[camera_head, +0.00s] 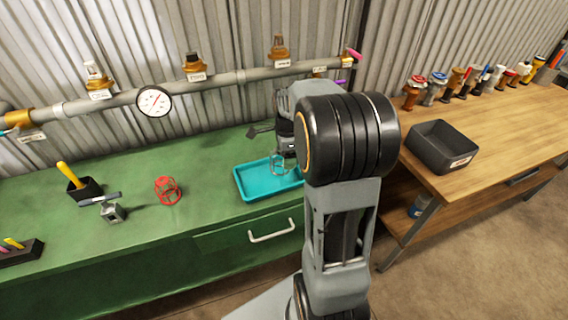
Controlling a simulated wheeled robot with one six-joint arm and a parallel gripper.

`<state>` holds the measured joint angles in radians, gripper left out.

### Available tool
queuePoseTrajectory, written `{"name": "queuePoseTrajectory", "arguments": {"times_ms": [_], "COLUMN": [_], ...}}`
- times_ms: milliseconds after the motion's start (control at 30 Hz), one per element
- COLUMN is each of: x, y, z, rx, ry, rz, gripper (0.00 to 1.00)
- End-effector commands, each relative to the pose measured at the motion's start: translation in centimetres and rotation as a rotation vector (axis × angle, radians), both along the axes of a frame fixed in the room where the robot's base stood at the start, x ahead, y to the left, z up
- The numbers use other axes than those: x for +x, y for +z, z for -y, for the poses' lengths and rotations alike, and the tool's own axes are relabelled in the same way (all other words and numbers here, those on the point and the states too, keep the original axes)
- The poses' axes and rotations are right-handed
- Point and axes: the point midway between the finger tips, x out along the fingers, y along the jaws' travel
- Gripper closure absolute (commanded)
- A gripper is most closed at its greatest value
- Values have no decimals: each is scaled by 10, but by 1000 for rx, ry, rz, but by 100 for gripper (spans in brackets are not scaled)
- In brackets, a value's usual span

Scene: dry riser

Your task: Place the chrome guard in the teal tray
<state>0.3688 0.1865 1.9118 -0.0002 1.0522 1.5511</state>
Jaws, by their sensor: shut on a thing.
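The teal tray (254,191) lies on the green bench, right of its middle, partly hidden behind my arm. The chrome guard (279,166), a small wire cage, shows over the tray's back part, just below my gripper (282,151). My gripper is shut on the guard and largely hidden by my arm's dark joint. I cannot tell whether the guard touches the tray floor or hangs a little above it.
A red wire guard (168,190) stands left of the tray. A grey metal block with a handle (112,211) and a black holder with a yellow tool (84,187) are farther left. A pipe with a gauge (154,101) and brass valves runs behind. A wooden bench (490,150) with a black bin (441,147) is at right.

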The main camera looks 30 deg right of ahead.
Motion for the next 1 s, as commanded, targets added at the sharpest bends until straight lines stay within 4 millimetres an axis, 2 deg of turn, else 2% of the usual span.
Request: {"name": "queuePoseTrajectory", "arguments": {"times_ms": [100,367,633,1000], "x": [8,15,16,16], "y": [-10,-19,-49,-53], "z": [0,0,1,1], "rx": [0,0,0,0], "ry": [1,0,-1,0], "rz": [-1,-1,-1,0], "gripper": [60,60,60,60]}}
